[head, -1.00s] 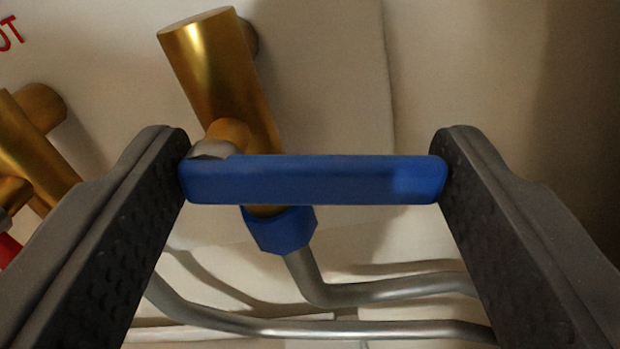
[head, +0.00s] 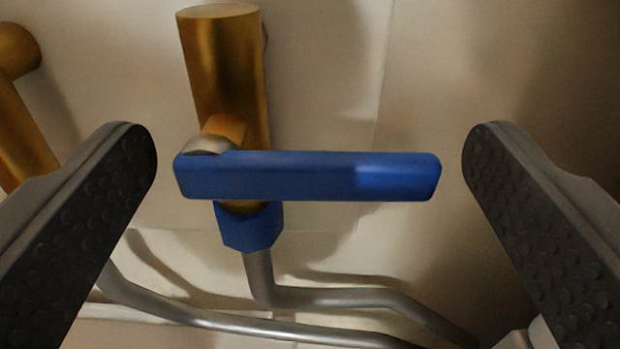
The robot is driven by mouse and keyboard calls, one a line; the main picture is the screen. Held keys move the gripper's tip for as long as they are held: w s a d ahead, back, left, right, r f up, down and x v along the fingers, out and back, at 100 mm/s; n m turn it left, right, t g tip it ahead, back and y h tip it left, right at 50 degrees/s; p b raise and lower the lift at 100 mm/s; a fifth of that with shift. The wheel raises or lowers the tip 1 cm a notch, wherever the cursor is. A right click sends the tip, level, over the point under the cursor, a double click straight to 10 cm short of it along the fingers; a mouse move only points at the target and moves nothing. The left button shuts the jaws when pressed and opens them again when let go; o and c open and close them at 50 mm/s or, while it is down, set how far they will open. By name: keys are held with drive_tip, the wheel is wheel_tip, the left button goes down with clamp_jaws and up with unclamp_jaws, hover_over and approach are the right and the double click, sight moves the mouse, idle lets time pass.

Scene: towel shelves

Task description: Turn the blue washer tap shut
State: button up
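The blue washer tap has a blue lever handle (head: 300,177) that lies level across the middle of the head view, crosswise to its brass body (head: 226,65). The handle's left end sits at the pivot on the brass body, and its right end sticks out free. A blue nut (head: 248,227) is below the body. My gripper (head: 310,160) is open, with one dark finger on each side of the handle. There is a gap between each fingertip and the handle's ends, and neither finger touches it in the picture.
A second brass tap (head: 22,120) is at the left edge, partly behind the left finger. Grey metal pipes (head: 340,298) run below the blue nut toward the lower right. The pale wall (head: 325,60) is behind. The upper right is clear.

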drive_tip(key=shift+s, duration=0.1)
drive_tip(key=s+b, duration=0.1)
drive_tip(key=s, duration=1.2)
drive_tip(key=shift+s+d, duration=0.25)
drive_tip(key=shift+s, duration=0.05)
drive_tip(key=s+a+r+g+h+b, duration=0.15)
drive_tip(key=a+r, duration=0.25)
drive_tip(key=r, duration=0.8)
drive_tip(key=a+r+h+b, duration=0.15)
drive_tip(key=a+r, duration=0.25)
drive_tip(key=r, duration=0.9)
drive_tip(key=s+a+r+g+y, duration=0.1)
drive_tip(key=s+a+r+y, duration=0.1)
drive_tip(key=s+a+r, duration=1.4)
drive_tip(key=s, duration=0.3)
drive_tip(key=shift+a+m, duration=0.3)
